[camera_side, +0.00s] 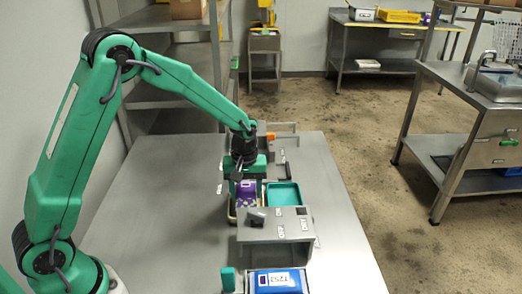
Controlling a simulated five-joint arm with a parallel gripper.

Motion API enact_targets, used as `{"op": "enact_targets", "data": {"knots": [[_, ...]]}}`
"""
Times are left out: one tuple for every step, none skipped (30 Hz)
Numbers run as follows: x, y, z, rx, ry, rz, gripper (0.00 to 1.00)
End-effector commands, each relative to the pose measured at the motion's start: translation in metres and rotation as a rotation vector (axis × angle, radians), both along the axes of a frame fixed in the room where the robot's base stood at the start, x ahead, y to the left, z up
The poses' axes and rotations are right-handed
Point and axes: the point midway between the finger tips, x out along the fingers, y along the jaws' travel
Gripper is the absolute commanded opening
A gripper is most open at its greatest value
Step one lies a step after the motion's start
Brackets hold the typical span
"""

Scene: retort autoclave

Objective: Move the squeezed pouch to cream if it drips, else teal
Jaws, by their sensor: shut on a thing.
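My gripper (244,178) points down over the work area in the middle of the table, shut on a purple pouch with yellow marks (247,196). The pouch hangs upright just below the fingers, over or in a cream tray (232,213); I cannot tell whether it touches the tray. A teal tray (285,194) stands just to the right and looks empty. No drip can be made out at this size.
A grey box (272,232) with small labels and a dark knob stands in front of the trays. Nearer is a blue item labelled T253 (277,281). A grey frame with an orange part (271,136) stands behind my gripper. The table's left side (150,210) is clear.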

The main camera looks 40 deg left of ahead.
Motion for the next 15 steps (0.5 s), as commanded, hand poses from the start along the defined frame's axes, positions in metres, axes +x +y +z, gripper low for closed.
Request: {"op": "enact_targets", "data": {"knots": [[-0.0001,0.0001,-0.0013,0.0,0.0,0.0,0.3],[0.0,0.0,-0.002,0.0,0.0,0.0,0.3],[0.0,0.0,-0.0028,0.0,0.0,0.0,0.3],[0.0,0.0,-0.0034,0.0,0.0,0.0,0.3],[0.0,0.0,-0.004,0.0,0.0,0.0,0.3],[0.0,0.0,-0.0048,0.0,0.0,0.0,0.3],[0.0,0.0,-0.0053,0.0,0.0,0.0,0.3],[0.0001,0.0001,-0.0055,0.0,0.0,0.0,0.3],[0.0001,0.0,-0.0055,0.0,-0.001,0.0,0.3],[0.0001,0.0,-0.0054,0.0,-0.001,0.0,0.3],[0.0001,0.0,-0.0054,0.0,-0.001,0.0,0.3],[0.0,0.0,-0.0056,0.0,0.0,0.0,0.6],[0.0,0.0,-0.0055,0.0,0.0,0.0,0.66],[0.0,0.0,-0.0055,0.0,0.0,0.0,0.72],[0.0,0.0,-0.0055,0.0,0.0,0.0,0.76]]}}
